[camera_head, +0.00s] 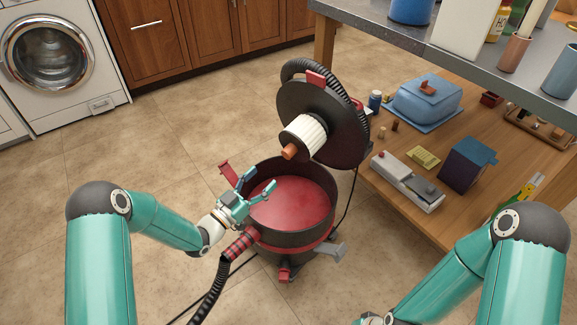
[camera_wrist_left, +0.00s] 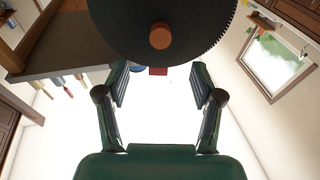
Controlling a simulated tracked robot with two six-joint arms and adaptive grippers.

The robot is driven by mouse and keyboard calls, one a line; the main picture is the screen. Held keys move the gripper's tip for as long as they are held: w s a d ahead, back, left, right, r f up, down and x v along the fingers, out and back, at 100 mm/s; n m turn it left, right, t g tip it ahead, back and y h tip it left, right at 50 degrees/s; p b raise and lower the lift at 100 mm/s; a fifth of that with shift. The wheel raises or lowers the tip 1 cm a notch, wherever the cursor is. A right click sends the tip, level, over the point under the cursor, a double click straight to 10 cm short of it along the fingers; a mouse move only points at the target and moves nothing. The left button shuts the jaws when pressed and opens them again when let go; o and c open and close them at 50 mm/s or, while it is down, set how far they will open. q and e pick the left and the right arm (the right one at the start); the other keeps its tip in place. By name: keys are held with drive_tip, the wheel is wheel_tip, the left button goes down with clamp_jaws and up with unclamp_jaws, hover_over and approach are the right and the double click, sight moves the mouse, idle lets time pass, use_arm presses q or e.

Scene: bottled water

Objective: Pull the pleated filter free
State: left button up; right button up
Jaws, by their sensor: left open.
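The white pleated filter (camera_head: 306,133) sits on the underside of the black vacuum lid (camera_head: 345,118), which is tipped up and open. An orange-brown knob (camera_head: 289,152) is at the filter's free end. The lid and knob (camera_wrist_left: 160,36) also show at the top of the left wrist view; the pleats cannot be made out there. My left gripper (camera_head: 256,188) is open and empty, over the left rim of the vacuum drum (camera_head: 327,168), below and left of the filter. My right arm is at the lower right; its gripper is not clearly visible.
The drum's red inside (camera_head: 291,203) is open. A ribbed hose (camera_head: 217,275) runs from its front left. A wooden shelf (camera_head: 400,225) at the right holds a blue container (camera_head: 427,98), a dark blue box (camera_head: 466,166) and a grey-white case (camera_head: 407,181). Tiled floor lies clear to the left.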

sight(285, 155)
use_arm(q)
drive_tip(key=p+x, duration=0.1)
drive_tip(key=x, duration=0.6)
drive_tip(key=shift+w+d+f+b, duration=0.1)
drive_tip(key=shift+w+d+b, duration=0.3)
drive_tip(key=shift+b, duration=0.35)
drive_tip(key=shift+b+x, duration=0.45)
drive_tip(key=shift+x, duration=0.5)
drive_tip(key=shift+a, duration=0.15)
clamp_jaws()
drive_tip(key=shift+a, duration=0.1)
